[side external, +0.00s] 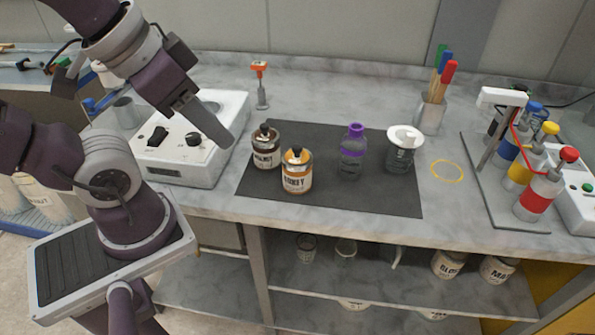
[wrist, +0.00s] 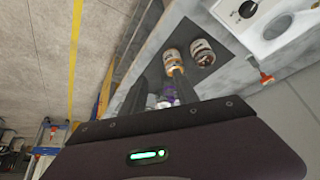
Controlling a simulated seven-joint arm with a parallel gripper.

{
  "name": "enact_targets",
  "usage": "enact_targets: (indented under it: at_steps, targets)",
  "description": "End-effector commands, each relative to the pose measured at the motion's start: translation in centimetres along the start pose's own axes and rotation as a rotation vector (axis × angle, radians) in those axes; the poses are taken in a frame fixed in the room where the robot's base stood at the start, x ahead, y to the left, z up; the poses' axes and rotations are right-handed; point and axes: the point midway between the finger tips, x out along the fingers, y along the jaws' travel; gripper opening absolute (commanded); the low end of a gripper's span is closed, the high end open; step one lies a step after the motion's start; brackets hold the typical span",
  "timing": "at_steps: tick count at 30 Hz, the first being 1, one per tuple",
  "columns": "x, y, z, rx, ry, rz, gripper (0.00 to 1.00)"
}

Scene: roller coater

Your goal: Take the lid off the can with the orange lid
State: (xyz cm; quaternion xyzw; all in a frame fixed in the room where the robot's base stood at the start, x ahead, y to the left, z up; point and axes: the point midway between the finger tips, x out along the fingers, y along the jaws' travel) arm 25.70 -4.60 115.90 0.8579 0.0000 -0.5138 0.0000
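The can with the orange lid (side external: 297,183) stands upright on the dark mat (side external: 385,200). Its lid (side external: 297,157) is on top and has a knob. In the wrist view the can (wrist: 172,57) shows near the top middle. My gripper (side external: 224,140) is above the white machine, left of the cans and apart from them. In the wrist view two dark fingers stand apart with a gap between them, and nothing is held.
A brown-lidded can (side external: 265,155) stands just behind and left. A purple-capped bottle (side external: 352,160) and a white-topped jar (side external: 402,155) stand to the right. The white machine (side external: 190,165) is on the left. The mat's front right is clear.

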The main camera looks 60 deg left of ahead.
Motion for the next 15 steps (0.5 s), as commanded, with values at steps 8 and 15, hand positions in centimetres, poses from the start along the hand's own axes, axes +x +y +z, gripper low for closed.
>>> enact_targets:
  at_steps: [8,15]
  targets:
    - [0.0,0.0,0.0,0.0,0.0,0.0,0.44]
    - [0.9,-0.4,-2.8,0.346,-0.093,-0.007,0.44]
